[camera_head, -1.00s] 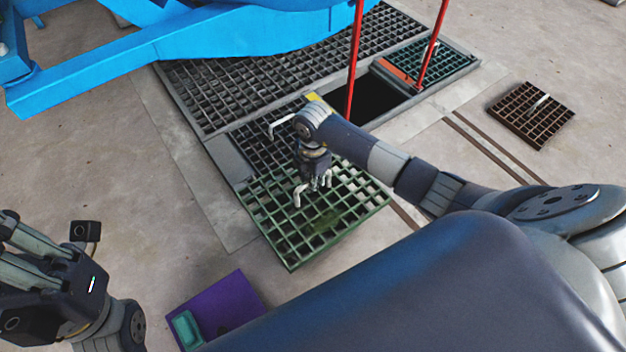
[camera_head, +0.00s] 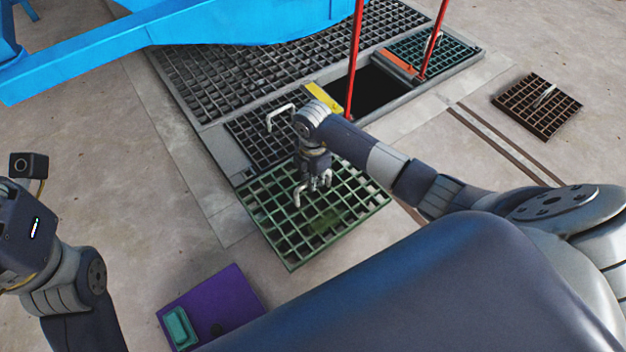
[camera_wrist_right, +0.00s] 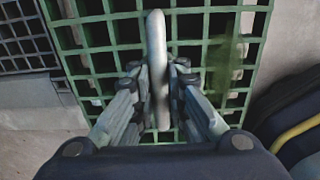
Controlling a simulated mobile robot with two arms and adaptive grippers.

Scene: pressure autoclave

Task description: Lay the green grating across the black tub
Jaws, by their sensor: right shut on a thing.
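The green grating (camera_head: 285,238) is a square mesh panel with a pale bar handle (camera_head: 299,196). My right gripper (camera_head: 319,184) is shut on that handle, which also stands between the fingers in the right wrist view (camera_wrist_right: 158,75). The grating is in front of the floor pit, its far edge overlapping the dark floor grating in the picture; its height above the floor is hard to judge. I cannot make out a black tub in either view. My left arm shows at the left edge, but its fingers are outside the frame.
An open dark pit (camera_head: 374,92) lies beyond, with two red posts (camera_head: 354,60) beside it and a blue frame (camera_head: 170,42) above. A brown grating (camera_head: 537,106) lies at right. A purple panel (camera_head: 232,292) lies near me. Bare concrete is at left.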

